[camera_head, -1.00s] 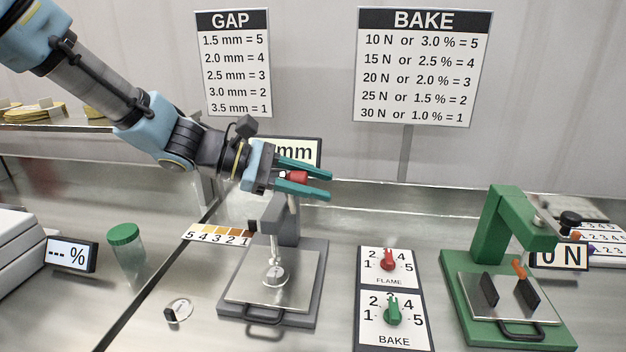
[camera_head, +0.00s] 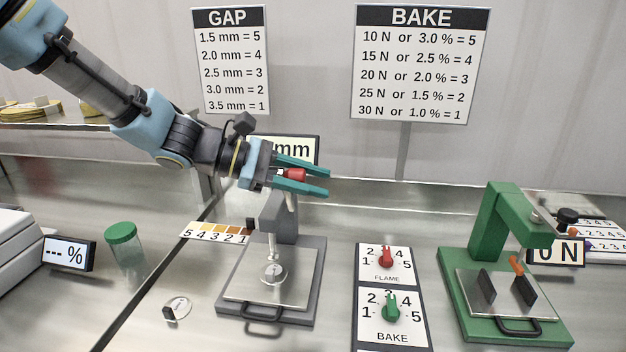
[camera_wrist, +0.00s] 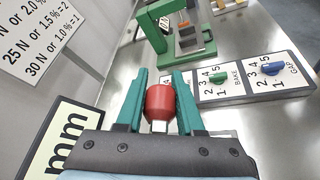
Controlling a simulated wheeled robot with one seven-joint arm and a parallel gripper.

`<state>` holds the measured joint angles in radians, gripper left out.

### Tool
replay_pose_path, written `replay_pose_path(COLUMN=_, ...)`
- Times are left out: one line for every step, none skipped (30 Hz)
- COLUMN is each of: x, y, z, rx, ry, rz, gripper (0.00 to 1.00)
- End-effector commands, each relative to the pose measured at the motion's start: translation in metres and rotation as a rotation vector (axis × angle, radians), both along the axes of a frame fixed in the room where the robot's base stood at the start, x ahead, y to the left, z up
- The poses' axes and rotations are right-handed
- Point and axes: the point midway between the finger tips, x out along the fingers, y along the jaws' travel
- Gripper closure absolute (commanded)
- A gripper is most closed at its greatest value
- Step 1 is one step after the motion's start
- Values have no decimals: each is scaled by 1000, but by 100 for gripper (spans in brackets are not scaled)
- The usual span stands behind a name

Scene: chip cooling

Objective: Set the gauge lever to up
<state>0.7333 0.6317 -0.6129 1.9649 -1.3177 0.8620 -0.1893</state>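The gauge (camera_head: 285,225) is a grey stand with a metal plate (camera_head: 255,293), left of centre in the head view. Its lever has a red knob (camera_head: 294,174) on a pale stem, which points up from the top of the stand. A thin plunger comes down to a small round piece (camera_head: 273,272) on the plate. My gripper (camera_head: 315,182) has its teal fingers on both sides of the knob. In the wrist view the red knob (camera_wrist: 160,102) sits between the fingers, which appear to touch it. My gripper hides part of the gauge's mm display (camera_head: 295,150).
A dial panel (camera_head: 391,338) stands right of the gauge, and a green press (camera_head: 490,230) with an N display farther right. A green-lidded jar (camera_head: 122,247), a % display (camera_head: 68,254) and a colour strip (camera_head: 214,233) are at left. The wall is behind.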

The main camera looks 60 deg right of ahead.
Motion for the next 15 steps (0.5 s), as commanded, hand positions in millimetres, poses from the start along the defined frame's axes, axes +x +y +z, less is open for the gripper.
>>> replay_pose_path(x=2, y=0, z=-2, rx=3, ry=-2, rz=4, gripper=60)
replay_pose_path(x=2, y=0, z=-2, rx=3, ry=-2, rz=4, gripper=57)
replay_pose_path(x=2, y=0, z=-2, rx=3, ry=-2, rz=4, gripper=52)
replay_pose_path(x=2, y=0, z=-2, rx=2, ry=-2, rz=3, gripper=49)
replay_pose_path(x=1, y=0, z=-2, rx=2, ry=-2, rz=3, gripper=45)
replay_pose_path(x=1, y=0, z=-1, rx=2, ry=-1, rz=3, gripper=41)
replay_pose_path(x=1, y=0, z=-1, rx=2, ry=-1, rz=3, gripper=37)
replay_pose_path(x=1, y=0, z=-1, rx=1, ry=-2, rz=3, gripper=34)
replay_pose_path(x=1, y=0, z=-1, rx=1, ry=-2, rz=3, gripper=34)
replay_pose_path(x=1, y=0, z=-1, rx=1, ry=-1, rz=2, gripper=34)
replay_pose_path(x=1, y=0, z=-1, rx=1, ry=-1, rz=2, gripper=34)
replay_pose_path(x=1, y=0, z=-1, rx=1, ry=-1, rz=1, gripper=34)
replay_pose_path(x=1, y=0, z=-1, rx=1, ry=-1, rz=1, gripper=34)
replay_pose_path(x=1, y=0, z=-1, rx=1, ry=-1, rz=1, gripper=34)
replay_pose_path(x=1, y=0, z=-1, rx=0, ry=-1, rz=2, gripper=34)
